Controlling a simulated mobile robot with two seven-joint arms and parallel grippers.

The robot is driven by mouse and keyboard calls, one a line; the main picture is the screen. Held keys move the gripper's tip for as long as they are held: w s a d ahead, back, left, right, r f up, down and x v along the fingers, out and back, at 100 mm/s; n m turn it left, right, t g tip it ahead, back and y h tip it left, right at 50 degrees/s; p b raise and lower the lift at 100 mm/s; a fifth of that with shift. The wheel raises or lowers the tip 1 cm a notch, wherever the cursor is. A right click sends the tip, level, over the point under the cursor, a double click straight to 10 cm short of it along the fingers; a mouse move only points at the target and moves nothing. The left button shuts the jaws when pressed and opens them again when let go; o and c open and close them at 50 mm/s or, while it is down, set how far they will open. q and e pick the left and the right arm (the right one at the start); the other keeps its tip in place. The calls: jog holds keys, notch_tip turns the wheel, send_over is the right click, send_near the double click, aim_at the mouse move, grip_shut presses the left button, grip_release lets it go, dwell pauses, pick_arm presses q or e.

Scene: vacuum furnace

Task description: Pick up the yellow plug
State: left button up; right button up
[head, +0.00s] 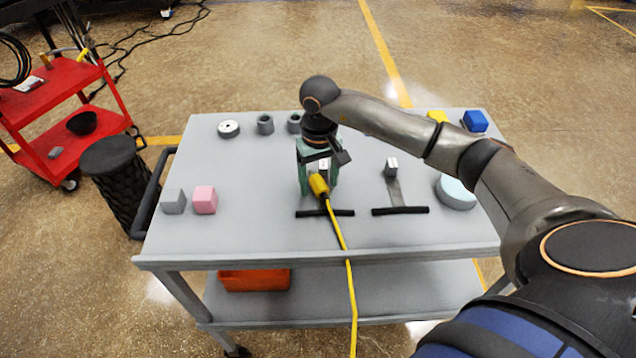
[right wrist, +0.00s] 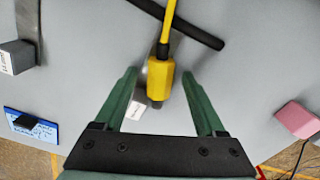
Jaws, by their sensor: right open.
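The yellow plug (head: 318,184) sits at the middle of the grey cart top, with its yellow cable running over the cart's front edge. In the right wrist view the plug (right wrist: 161,78) lies between the two green fingers, with a gap on each side. My right gripper (head: 318,185) is open and points down over the plug. It also shows in the right wrist view (right wrist: 160,82). A small white labelled block (right wrist: 133,111) is beside the plug's dark tip, partly hidden in the head view. My left gripper is not in view.
A black bar (head: 340,213) lies by the plug; a second bar (head: 402,210) with a grey block (head: 391,167) is to its right. Grey (head: 173,201) and pink (head: 205,200) cubes stand left. A round pale-topped disc (head: 456,191) is at right. Free surface lies between.

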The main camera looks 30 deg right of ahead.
jog(key=shift+c, duration=0.3)
grip_shut()
jog(key=shift+r, duration=0.15)
dwell(0.3)
